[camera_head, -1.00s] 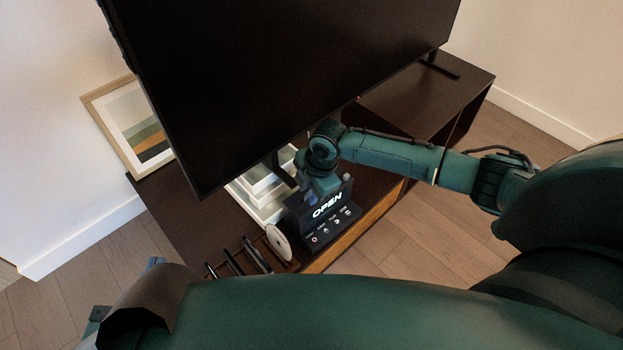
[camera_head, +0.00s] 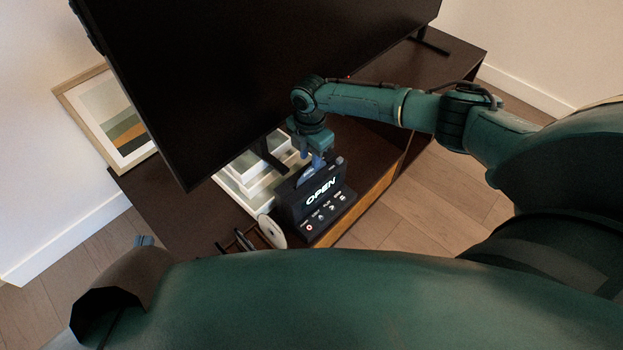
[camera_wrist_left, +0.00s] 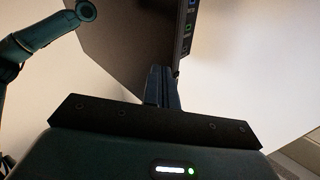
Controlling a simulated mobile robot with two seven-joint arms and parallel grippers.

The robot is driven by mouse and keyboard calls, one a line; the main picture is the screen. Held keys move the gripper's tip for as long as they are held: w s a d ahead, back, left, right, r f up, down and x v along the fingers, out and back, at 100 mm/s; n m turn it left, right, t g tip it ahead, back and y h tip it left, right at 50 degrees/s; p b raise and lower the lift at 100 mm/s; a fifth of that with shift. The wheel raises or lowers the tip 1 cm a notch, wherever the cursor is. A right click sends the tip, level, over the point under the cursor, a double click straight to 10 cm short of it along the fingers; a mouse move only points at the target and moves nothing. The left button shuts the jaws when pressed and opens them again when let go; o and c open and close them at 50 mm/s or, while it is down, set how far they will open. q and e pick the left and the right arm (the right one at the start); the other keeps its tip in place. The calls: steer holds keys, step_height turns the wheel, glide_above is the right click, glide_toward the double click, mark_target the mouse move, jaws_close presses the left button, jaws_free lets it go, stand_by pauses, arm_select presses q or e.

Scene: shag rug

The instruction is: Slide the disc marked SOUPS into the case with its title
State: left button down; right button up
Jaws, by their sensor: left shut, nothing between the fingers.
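A black player (camera_head: 312,205) with a lit OPEN display stands on the dark cabinet. A blue curved edge, perhaps a disc (camera_head: 307,173), shows at its top. My right gripper (camera_head: 317,163) points down there; whether its fingers hold that edge is unclear. A pale disc (camera_head: 271,231) stands upright left of the player, by a rack with dark slim cases (camera_head: 243,240), partly hidden by my arm. No title is readable. My left gripper (camera_head: 145,241) is mostly hidden behind my arm at lower left; its fingers are shut and empty in the left wrist view (camera_wrist_left: 161,88).
A large black television (camera_head: 260,75) stands over the cabinet (camera_head: 165,205), close to my right arm. White stacked boxes (camera_head: 250,170) lie behind the player. A framed picture (camera_head: 115,125) leans on the wall at left. Wooden floor is clear in front.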

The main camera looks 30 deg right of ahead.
steer(key=f+b, duration=0.2)
steer(key=f, duration=0.3)
steer(key=shift+d, duration=0.2)
steer(key=shift+r, duration=0.1)
jaws_close()
